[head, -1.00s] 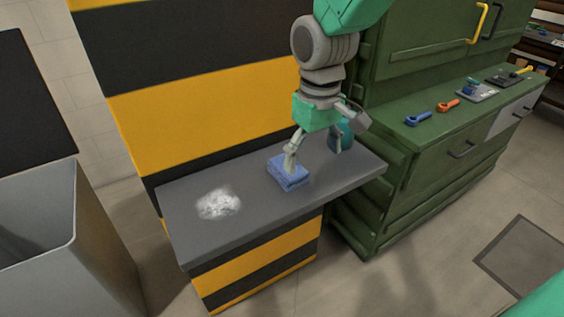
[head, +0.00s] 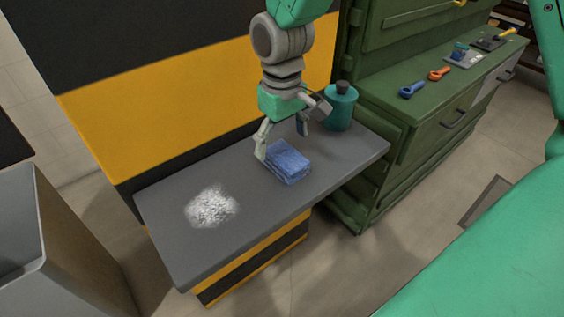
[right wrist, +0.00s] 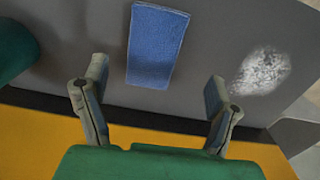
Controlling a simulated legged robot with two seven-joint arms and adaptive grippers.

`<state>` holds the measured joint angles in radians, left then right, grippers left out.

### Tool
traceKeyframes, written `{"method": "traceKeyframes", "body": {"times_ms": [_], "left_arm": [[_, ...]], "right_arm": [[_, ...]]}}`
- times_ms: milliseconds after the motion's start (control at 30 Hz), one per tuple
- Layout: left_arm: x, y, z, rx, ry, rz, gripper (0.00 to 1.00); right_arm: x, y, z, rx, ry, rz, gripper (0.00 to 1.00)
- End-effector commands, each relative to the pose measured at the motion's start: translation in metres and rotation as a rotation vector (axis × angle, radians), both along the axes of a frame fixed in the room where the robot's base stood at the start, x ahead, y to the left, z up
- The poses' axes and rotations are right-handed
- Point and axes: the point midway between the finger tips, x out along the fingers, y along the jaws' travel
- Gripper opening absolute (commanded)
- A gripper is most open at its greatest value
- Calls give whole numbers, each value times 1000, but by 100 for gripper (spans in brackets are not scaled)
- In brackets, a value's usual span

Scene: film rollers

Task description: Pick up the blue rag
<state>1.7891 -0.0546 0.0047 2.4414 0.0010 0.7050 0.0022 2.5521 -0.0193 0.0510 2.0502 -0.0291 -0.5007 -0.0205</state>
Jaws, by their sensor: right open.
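The blue rag (head: 287,162) lies folded on the grey ledge top (head: 240,225). It also shows in the right wrist view as a flat blue rectangle (right wrist: 156,46), ahead of and between the fingers. My right gripper (head: 282,140) is open and empty. In the head view it is just behind the rag, with one finger by the rag's back left corner and the other farther right. In the right wrist view my right gripper (right wrist: 155,82) has its fingers wide apart, and the rag is clear of them. My left gripper is not in view.
A white powdery patch (head: 212,206) is on the ledge to the left. A teal bottle (head: 340,108) stands at the ledge's back right. A striped wall (head: 190,92) rises behind. A green cabinet (head: 420,120) with tools is at right, and a grey bin (head: 22,235) at left.

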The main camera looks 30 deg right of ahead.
Motion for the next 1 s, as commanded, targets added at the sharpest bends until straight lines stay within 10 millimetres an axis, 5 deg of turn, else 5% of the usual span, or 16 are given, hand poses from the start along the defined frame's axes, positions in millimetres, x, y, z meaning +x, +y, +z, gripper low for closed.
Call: {"method": "traceKeyframes", "body": {"times_ms": [500, 767, 900, 1000], "left_arm": [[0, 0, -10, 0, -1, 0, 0], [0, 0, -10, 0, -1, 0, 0], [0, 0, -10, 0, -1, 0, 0], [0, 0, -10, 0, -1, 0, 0]], "right_arm": [[0, -3, -57, 1, 0, -1, 80], [0, -2, -58, 0, -2, -1, 80], [0, -3, -59, 1, -2, -1, 34], [0, -3, -59, 2, -1, -1, 30]]}}
